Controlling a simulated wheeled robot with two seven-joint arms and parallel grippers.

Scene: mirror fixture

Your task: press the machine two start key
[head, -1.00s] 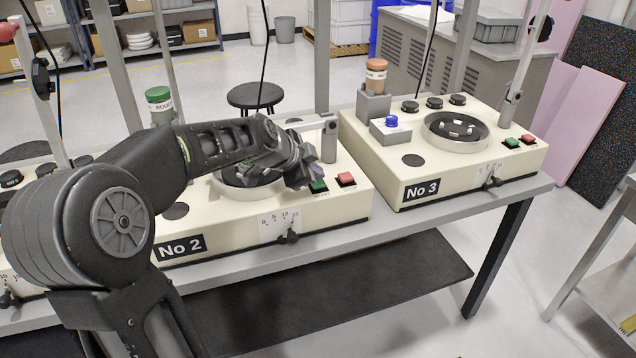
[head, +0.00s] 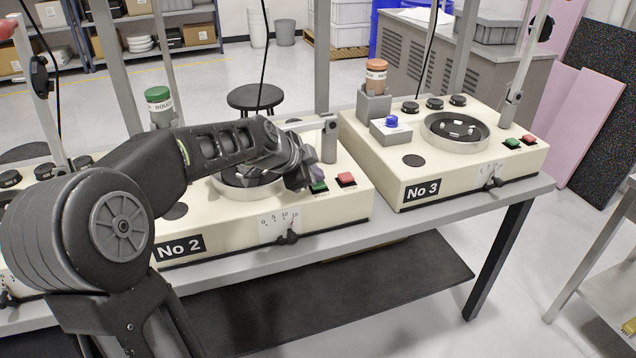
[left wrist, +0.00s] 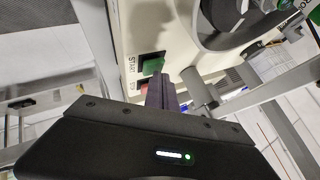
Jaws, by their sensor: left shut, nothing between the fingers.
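Machine two (head: 240,225) is the cream box labelled No 2 in the middle of the bench. Its green start key (head: 318,188) and red key (head: 346,180) sit at its front right. The green key also shows in the left wrist view (left wrist: 153,66), beside the word START, with part of the red key (left wrist: 143,87) behind the fingers. My left gripper (head: 308,176) is shut and empty, pointing down just above and behind the green key in the head view. In the wrist view its fingertips (left wrist: 160,78) lie close to the green key; I cannot tell whether they touch. My right gripper is not in view.
Machine No 3 (head: 440,165) stands to the right with its own green and red keys. A steel post (head: 329,140) with an arm rises close behind my gripper. A dial lever (head: 288,238) sticks out of machine two's front face.

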